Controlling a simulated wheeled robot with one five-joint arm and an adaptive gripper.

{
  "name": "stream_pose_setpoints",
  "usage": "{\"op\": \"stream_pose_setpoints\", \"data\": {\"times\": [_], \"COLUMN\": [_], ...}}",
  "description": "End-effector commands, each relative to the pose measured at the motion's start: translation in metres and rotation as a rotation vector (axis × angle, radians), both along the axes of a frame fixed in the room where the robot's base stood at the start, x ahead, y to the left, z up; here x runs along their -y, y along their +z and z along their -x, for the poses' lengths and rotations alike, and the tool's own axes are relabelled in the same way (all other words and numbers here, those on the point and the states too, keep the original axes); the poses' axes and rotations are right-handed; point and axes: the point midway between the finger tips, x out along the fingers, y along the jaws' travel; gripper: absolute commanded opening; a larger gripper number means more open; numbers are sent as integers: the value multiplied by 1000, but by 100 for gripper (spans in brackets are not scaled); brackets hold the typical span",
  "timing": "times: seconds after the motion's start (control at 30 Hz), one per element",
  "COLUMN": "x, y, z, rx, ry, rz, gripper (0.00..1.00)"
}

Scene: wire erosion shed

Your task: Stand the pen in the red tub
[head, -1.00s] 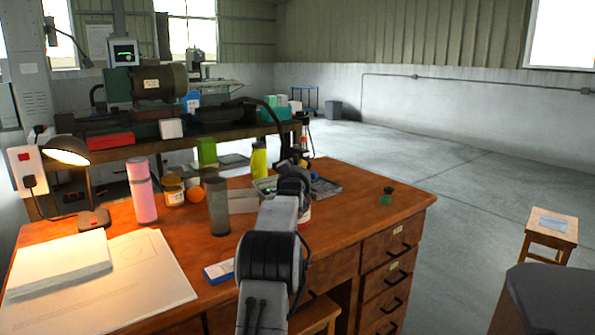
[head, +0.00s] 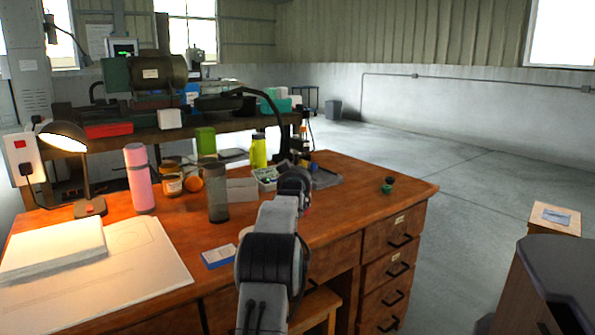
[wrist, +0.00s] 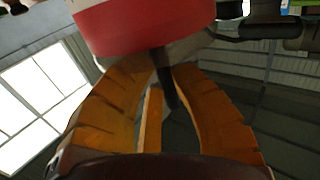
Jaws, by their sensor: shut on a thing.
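My gripper (wrist: 166,68) shows in the wrist view with its two amber fingers closed together at the tips. A thin dark piece, which looks like the pen (wrist: 169,92), sits between them; most of it is hidden. A red body with a pale lower rim, apparently the red tub (wrist: 150,22), fills the top of the wrist view, close by the fingertips. I cannot tell whether they touch. In the head view my arm hides the gripper and the pen, and only a small red sliver shows beside the arm's end.
The wooden desk (head: 330,222) holds a pink bottle (head: 140,180), a grey tumbler (head: 217,192), an amber jar (head: 172,180), an orange ball (head: 194,184) and a yellow-green bottle (head: 258,152). A lit lamp (head: 66,135) stands left. The desk's right part is mostly clear around a small green-black object (head: 388,185).

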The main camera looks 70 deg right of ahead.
Motion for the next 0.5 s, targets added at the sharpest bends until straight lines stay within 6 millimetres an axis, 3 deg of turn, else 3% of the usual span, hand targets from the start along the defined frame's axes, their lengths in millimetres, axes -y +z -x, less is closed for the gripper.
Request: {"op": "stream_pose_setpoints", "data": {"times": [0.13, 0.17, 0.4, 0.5], "x": [1, 1, 1, 1], "y": [-6, -6, -8, -8], "z": [0, -1, -1, -1], "rx": [-2, -2, -3, -3], "ry": [0, 0, 1, 1], "rz": [-12, -13, -16, -17], "gripper": [2, 21, 43, 45]}}
